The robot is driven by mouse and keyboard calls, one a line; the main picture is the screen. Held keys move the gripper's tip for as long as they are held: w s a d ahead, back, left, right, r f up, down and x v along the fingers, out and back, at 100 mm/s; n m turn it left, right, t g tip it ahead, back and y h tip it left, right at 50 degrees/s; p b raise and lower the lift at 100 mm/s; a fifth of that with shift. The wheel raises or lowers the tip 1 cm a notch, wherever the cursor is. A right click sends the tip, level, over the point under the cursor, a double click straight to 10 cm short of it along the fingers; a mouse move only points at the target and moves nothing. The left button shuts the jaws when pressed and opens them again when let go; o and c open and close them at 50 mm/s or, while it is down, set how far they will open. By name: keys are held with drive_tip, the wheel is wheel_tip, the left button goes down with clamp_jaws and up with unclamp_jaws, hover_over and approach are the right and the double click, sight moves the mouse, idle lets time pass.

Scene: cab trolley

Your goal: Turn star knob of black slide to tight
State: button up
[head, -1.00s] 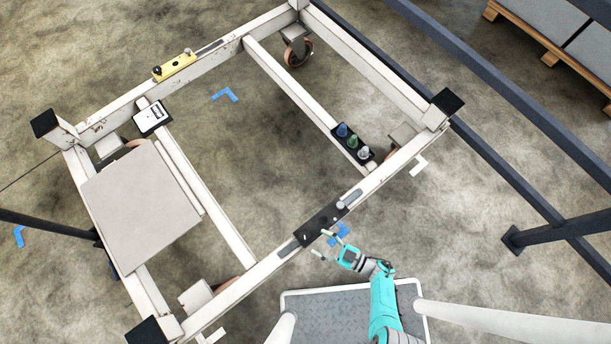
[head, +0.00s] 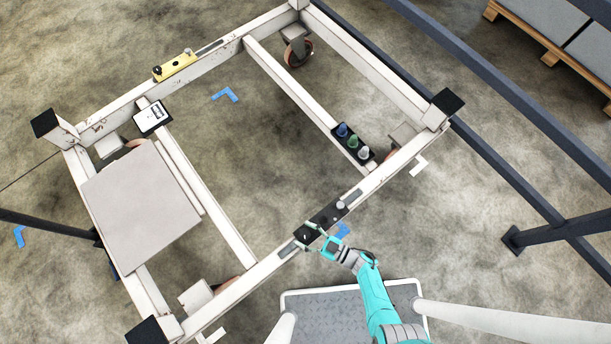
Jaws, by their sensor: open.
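The black slide (head: 326,215) sits on the front rail of the white trolley frame (head: 380,178). A small grey round part (head: 340,205) stands at its right end. The star knob is too small and dark to make out clearly, and the fingers partly cover that end. I cannot tell whether the fingers touch anything.
A yellow slide (head: 176,66) sits on the far rail. A black holder with blue, green and grey knobs (head: 353,142) is on a crossbar to the right. A white-faced gauge (head: 152,117) and a grey plate (head: 140,205) are at left. Dark rails (head: 520,105) run at right.

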drive_tip(key=shift+a, duration=0.1)
drive_tip(key=c, duration=1.2)
drive_tip(key=shift+o, duration=0.2)
drive_tip(key=shift+m+t+h, duration=0.4)
drive_tip(key=shift+m+t, duration=0.1)
drive_tip(key=shift+t, duration=0.1)
drive_tip(key=shift+s+a+m+t+h, duration=0.1)
drive_tip(key=shift+m+t+h, duration=1)
drive_tip(key=shift+t+h, duration=0.15)
drive_tip(key=shift+a+m+t+h, duration=0.1)
drive_tip(key=shift+m+t+h, duration=0.8)
drive_tip(key=shift+h, duration=0.15)
drive_tip(key=shift+m+t+h, duration=0.65)
drive_tip(key=shift+m+h, duration=0.45)
drive_tip(key=shift+h, duration=0.5)
drive_tip(key=shift+m+t+h, duration=0.6)
drive_tip(key=shift+m+h, duration=0.5)
drive_tip(key=shift+h, duration=0.5)
drive_tip(key=o, duration=1.2)
drive_tip(key=shift+c, duration=0.2)
